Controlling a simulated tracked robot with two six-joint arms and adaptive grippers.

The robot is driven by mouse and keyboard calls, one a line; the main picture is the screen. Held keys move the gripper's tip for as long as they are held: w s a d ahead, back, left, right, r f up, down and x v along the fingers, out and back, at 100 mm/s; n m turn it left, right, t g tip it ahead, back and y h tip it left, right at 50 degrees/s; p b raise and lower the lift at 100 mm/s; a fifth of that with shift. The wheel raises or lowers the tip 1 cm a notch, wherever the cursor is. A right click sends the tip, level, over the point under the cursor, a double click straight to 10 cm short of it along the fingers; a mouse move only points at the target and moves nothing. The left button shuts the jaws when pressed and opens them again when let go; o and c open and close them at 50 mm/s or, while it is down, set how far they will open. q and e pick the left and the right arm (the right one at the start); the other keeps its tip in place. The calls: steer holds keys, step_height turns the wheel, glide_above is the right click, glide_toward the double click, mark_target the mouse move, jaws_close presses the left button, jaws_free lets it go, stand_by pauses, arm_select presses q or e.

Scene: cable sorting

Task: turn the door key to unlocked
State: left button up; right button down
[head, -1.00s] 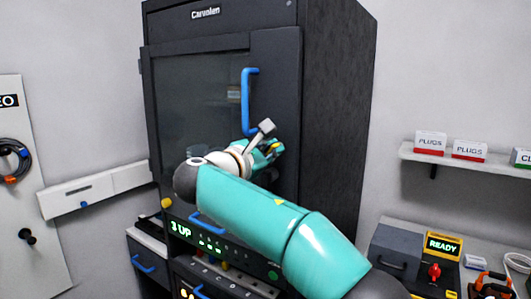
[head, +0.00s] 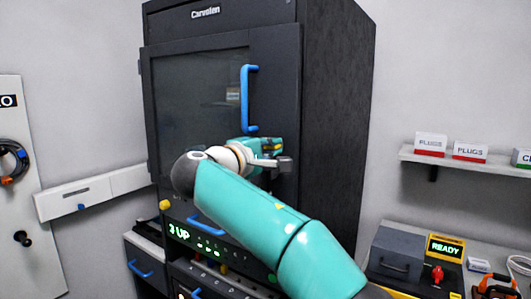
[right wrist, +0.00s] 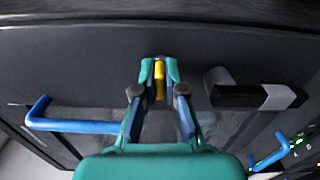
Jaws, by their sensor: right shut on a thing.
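My right gripper (head: 278,146) is at the front of the dark cabinet door (head: 195,100), just below the blue vertical door handle (head: 246,100). In the right wrist view its two fingertips (right wrist: 160,72) are shut on a small yellow key (right wrist: 159,81), which points at the door face. The lock around the key is hidden by the fingers, and I cannot tell the key's angle from a label. The blue door handle also shows at left in the right wrist view (right wrist: 72,122). The door looks closed. My left gripper is not in view.
A black and light grey block (right wrist: 250,97) stands out beside the fingers in the right wrist view. A lower blue handle (head: 206,224) is under the door. A shelf (head: 460,168) with plug boxes and a READY display (head: 444,248) are at right.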

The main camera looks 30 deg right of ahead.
steer(key=shift+s+d+m, duration=0.15)
steer(key=shift+d+m, duration=0.1)
steer(key=shift+m, duration=0.35)
steer(key=c, duration=1.2)
jaws_free()
steer(key=shift+s+d, duration=0.1)
steer(key=shift+c, duration=0.2)
steer(key=shift+f, duration=0.1)
steer(key=v, duration=1.2)
